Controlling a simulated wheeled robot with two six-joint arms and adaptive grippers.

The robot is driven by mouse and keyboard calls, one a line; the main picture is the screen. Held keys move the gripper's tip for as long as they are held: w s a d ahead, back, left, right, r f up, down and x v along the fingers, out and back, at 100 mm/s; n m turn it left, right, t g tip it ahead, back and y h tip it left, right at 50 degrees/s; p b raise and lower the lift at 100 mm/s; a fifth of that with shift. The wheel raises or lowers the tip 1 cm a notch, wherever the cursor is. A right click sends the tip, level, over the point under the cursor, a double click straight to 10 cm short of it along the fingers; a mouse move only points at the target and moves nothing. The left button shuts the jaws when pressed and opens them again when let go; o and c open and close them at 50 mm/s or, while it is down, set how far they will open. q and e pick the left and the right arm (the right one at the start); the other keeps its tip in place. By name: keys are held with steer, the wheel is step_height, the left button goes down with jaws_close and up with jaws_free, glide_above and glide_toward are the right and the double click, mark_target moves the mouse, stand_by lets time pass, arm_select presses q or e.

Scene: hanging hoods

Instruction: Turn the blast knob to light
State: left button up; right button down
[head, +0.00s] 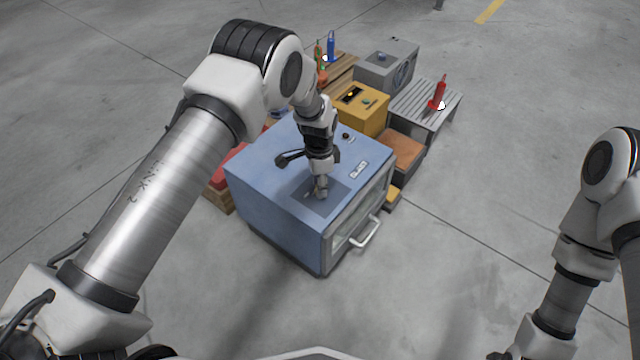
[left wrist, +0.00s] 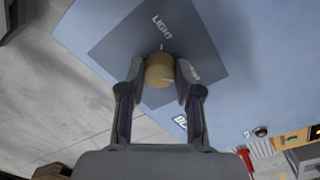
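The blast knob (left wrist: 159,70) is a round, brass-coloured knob on a dark square panel (left wrist: 118,42) on top of the blue cabinet (head: 262,168). The panel carries the word LIGHT above the knob in the left wrist view; another label at its right is partly hidden by a finger. In the head view the left gripper (head: 320,190) reaches down to the panel and hides the knob. My right gripper is out of view.
The cabinet has a front handle (head: 366,236) and a small dark knob (head: 346,136) on top. Behind stand a yellow box (head: 362,108), a grey box (head: 388,64) and a slatted table (head: 426,100) with a red bottle (head: 439,92). Floor in front and right is clear.

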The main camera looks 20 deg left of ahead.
arm_select(q)
jaws_close()
steer(key=shift+r+n+p, duration=0.15)
steer(key=shift+n+p, duration=1.1)
steer(key=shift+n, duration=0.25)
steer(key=n+p, duration=0.1)
steer(key=n, duration=0.1)
steer(key=shift+s+n, duration=0.1)
steer(key=shift+n, duration=0.2)
steer(key=n+p, duration=0.1)
steer(key=n, duration=0.1)
steer(key=shift+n, duration=0.4)
steer(key=n+p, duration=0.1)
steer(key=n, duration=0.4)
steer(key=shift+d+t, duration=0.1)
steer(key=shift+t, duration=0.3)
steer(key=n, duration=0.6)
steer(key=shift+s+f+n+p, duration=0.1)
steer(key=shift+f+n+p, duration=0.1)
steer(key=shift+n+p, duration=0.1)
steer(key=shift+d, duration=0.1)
